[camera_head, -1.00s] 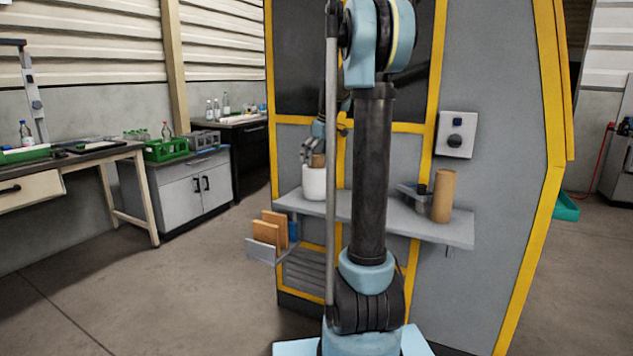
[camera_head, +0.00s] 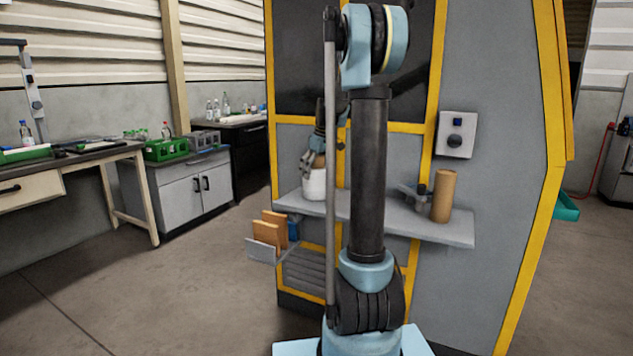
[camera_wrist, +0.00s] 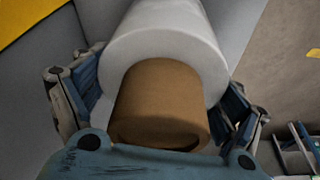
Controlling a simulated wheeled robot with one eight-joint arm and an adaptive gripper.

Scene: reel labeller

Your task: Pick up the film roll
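The film roll is a white cylinder (camera_head: 314,187) standing upright on the grey shelf (camera_head: 395,220) at its left end. In the wrist view the white roll (camera_wrist: 165,35) has a brown core (camera_wrist: 160,95) sticking out toward me. My gripper (camera_head: 312,165) is above the roll, pointing down, with its fingers around the roll's upper part. In the wrist view my gripper (camera_wrist: 163,98) is open, one finger each side of the core. Small gaps seem to show beside the core; contact with the white part cannot be told.
A brown cylinder (camera_head: 444,196) stands at the shelf's right end beside a small dark device (camera_head: 414,194). A control box (camera_head: 456,134) is on the panel above. A rack with orange-brown boards (camera_head: 268,232) hangs left below the shelf. The floor on the left is clear.

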